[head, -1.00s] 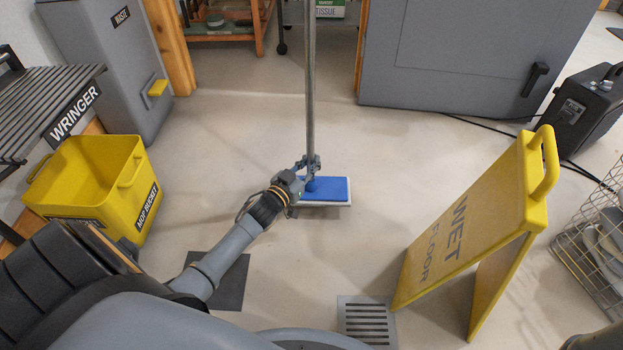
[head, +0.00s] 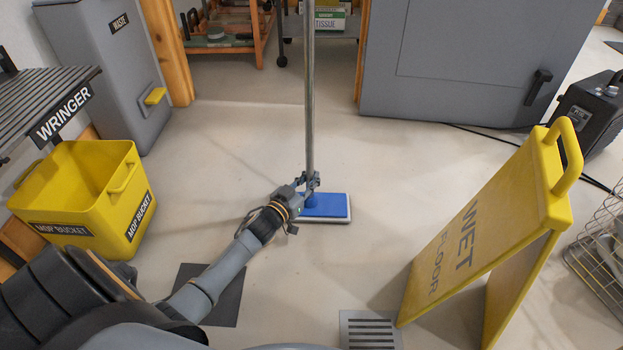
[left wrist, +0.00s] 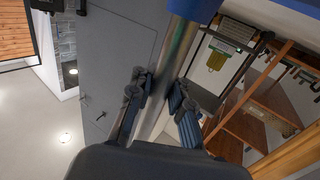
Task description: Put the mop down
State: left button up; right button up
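The mop stands upright, with a grey metal pole (head: 310,95) and a flat blue head with a white underside (head: 330,206). The mop head is at or just above the floor; I cannot tell whether it touches. My left gripper (head: 311,181) is shut around the lower pole, just above the head. In the left wrist view the pole (left wrist: 180,55) passes between the two fingers (left wrist: 161,100), which lie close against both sides. My right gripper is not in view.
A yellow mop bucket (head: 128,200) stands left, by the wringer rack (head: 45,95). A yellow wet floor sign (head: 480,235) stands right. A drain grate (head: 370,330) and dark mat (head: 222,300) lie in front. A grey cabinet (head: 450,60) is behind; the floor around the mop head is clear.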

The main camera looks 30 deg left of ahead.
pick_arm(q)
jog(key=o, duration=0.6)
jog(key=shift+c, duration=0.2)
jog(key=shift+r, duration=0.2)
jog(key=s+p, duration=0.7)
jog(key=s, duration=0.5)
jog(key=shift+a, duration=0.2)
jog(key=shift+s+f, duration=0.1)
